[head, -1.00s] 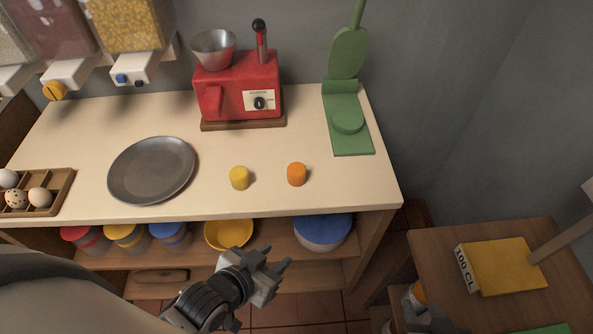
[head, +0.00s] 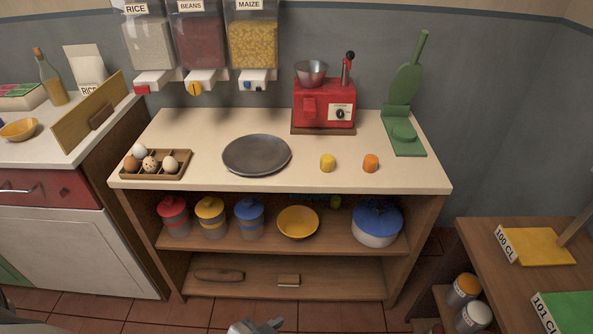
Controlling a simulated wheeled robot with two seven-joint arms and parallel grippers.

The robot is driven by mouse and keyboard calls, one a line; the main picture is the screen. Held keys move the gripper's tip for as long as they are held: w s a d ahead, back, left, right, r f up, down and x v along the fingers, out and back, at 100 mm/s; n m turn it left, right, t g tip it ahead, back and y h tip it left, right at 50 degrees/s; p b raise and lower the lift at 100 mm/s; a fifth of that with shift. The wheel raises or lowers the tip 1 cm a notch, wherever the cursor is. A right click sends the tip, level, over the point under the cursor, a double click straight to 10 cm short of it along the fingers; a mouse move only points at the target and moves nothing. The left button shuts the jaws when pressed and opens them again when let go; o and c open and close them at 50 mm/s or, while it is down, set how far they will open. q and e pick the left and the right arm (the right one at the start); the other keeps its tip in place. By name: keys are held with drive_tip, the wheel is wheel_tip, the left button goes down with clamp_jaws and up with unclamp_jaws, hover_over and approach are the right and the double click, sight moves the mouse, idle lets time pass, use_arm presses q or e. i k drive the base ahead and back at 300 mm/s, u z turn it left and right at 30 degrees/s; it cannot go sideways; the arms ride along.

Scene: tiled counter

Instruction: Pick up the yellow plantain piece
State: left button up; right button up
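The yellow plantain piece (head: 328,163) is a short yellow cylinder standing on the cream counter top (head: 210,135), near its front edge. An orange piece (head: 371,163) of similar shape stands apart to its right. One of my grippers (head: 262,326) shows only in part at the bottom edge, below and well away from the counter; its fingers are cut off, and I cannot tell which arm it belongs to. The other gripper is outside the view. Nothing is touching the yellow piece.
A dark grey plate (head: 257,155) lies left of the yellow piece, with an egg tray (head: 182,166) further left. A red machine (head: 318,108) and a green press (head: 402,120) stand behind. Shelves below hold canisters, a yellow bowl (head: 298,222) and a blue-lidded pot (head: 377,223).

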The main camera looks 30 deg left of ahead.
sight(327, 161)
drive_tip(key=u, duration=1.2)
drive_tip(key=i, duration=0.35)
drive_tip(key=u, duration=0.05)
